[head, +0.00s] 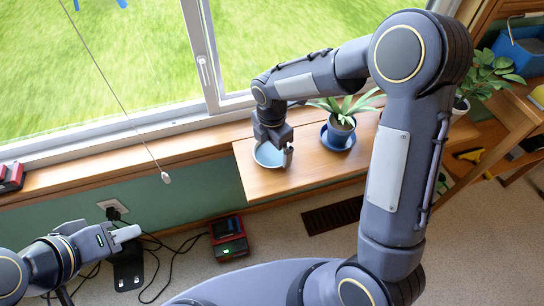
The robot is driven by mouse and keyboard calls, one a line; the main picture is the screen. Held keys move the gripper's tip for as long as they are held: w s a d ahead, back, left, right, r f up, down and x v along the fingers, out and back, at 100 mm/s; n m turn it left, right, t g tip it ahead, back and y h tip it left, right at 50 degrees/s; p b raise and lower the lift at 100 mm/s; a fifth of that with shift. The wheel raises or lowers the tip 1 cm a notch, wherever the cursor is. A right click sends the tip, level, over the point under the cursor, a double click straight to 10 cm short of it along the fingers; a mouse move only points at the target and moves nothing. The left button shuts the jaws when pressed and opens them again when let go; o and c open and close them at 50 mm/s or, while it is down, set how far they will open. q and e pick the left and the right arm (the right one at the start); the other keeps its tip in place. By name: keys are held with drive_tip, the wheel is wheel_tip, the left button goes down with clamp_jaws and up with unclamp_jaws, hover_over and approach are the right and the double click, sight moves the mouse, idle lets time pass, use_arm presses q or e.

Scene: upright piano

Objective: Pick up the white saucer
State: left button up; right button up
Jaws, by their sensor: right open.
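A pale, bluish-white saucer (264,157) lies on a wooden surface (262,186) below the window, near its left end. My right gripper (287,156) points down over the saucer's right side, with a finger near its rim. The gripper is open and hides part of the saucer; whether it touches the rim cannot be told. My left gripper (135,233) is at the lower left, away from the saucer, pointing right; its jaw gap does not show clearly.
A potted plant (343,122) stands in a blue dish (338,142) to the right of the saucer. A window blind cord (135,130) hangs at the left. A red device (228,236) and black cables lie on the floor. Bare wood lies in front of the saucer.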

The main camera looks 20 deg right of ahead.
drive_tip(key=shift+f, duration=0.6)
drive_tip(key=c, duration=0.6)
drive_tip(key=shift+r, duration=0.15)
